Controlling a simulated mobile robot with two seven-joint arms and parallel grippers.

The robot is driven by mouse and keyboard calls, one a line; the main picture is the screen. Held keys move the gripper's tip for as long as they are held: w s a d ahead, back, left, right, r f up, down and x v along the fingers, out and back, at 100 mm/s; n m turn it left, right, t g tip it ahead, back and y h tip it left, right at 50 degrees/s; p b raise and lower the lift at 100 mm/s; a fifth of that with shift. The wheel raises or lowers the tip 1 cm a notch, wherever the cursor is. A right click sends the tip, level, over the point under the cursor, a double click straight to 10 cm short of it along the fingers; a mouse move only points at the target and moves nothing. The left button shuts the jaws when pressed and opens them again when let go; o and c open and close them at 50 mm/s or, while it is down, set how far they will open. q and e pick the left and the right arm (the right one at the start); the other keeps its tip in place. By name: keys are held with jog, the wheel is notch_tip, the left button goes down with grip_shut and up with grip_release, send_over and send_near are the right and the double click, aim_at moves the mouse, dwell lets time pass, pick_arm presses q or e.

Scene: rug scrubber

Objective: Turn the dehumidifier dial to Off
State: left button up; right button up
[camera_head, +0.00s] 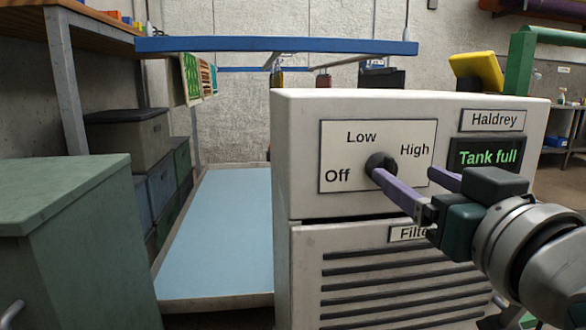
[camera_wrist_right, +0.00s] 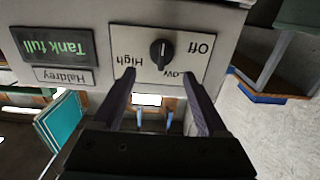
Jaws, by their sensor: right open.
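The dehumidifier (camera_head: 282,150) is a pale box with a dial panel marked Off, Low and High. Its dark round dial (camera_head: 380,163) sits at the panel's middle, partly covered by a finger of my right gripper (camera_head: 405,175). In the right wrist view, which shows the panel upside down, the dial (camera_wrist_right: 161,50) has an upright grip bar. My left gripper is not in view.
A "Tank full" display (camera_head: 487,154) and Haldrey label (camera_head: 492,120) are right of the panel. A filter grille (camera_head: 400,285) is below. A blue-barred frame (camera_head: 280,44) stands behind. A green cabinet (camera_head: 65,230) is at left. A yellow object (camera_head: 476,70) is behind the dehumidifier's top.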

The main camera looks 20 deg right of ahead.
aim_at(391, 166)
jog(key=x, duration=0.5)
jog(key=shift+w+b, duration=0.2)
jog(key=shift+b, duration=0.1)
jog(key=shift+a, duration=0.1)
grip_shut()
